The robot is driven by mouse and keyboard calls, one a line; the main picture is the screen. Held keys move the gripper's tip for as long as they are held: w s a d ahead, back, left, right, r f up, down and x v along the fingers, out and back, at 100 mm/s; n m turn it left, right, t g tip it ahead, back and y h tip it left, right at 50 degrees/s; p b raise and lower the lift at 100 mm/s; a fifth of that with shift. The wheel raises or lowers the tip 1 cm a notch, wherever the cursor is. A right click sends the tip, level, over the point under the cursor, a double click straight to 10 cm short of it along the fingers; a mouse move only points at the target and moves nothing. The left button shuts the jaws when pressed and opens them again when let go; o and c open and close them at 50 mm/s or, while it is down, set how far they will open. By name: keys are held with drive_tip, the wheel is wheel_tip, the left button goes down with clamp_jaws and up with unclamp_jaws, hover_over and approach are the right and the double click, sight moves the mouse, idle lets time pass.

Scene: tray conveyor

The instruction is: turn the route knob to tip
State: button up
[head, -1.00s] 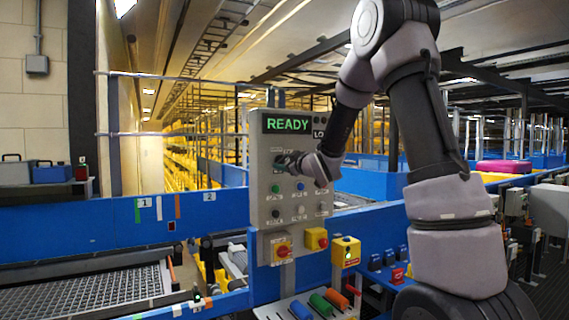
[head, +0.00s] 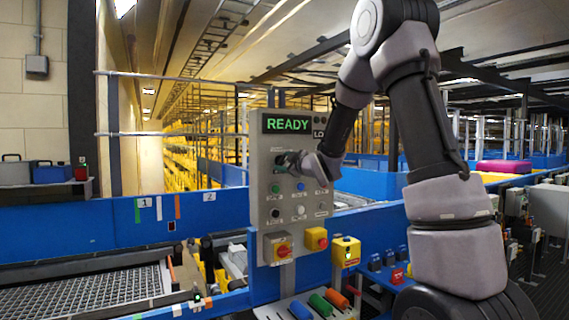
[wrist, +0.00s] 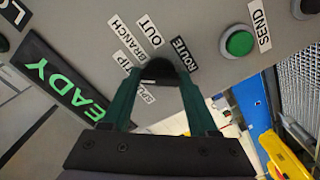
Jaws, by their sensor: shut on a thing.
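The route knob (wrist: 158,68) is black and sits on the grey control panel (wrist: 215,20), beside the ROUTE label. The labels OUT, BRANCH, TIP and SPUR fan out around it. My gripper (wrist: 158,82) has dark green fingers, one on each side of the knob, and is shut on it. The knob's pointer is hidden between the fingers, so I cannot tell which label it faces. In the head view my gripper (head: 290,160) is at the upper left of the panel (head: 262,200), below the green READY display (head: 287,124); it covers the knob there.
A green SEND button (wrist: 240,41) is right of the knob in the wrist view. A yellow box (head: 346,252) and coloured handles (head: 320,305) are below. A mesh conveyor (head: 85,290) lies left.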

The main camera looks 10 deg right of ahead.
drive_tip(key=o, duration=1.4)
drive_tip(key=v, duration=1)
drive_tip(key=shift+s+d, duration=0.15)
drive_tip(key=shift+s, duration=0.25)
drive_tip(key=shift+d, duration=0.1)
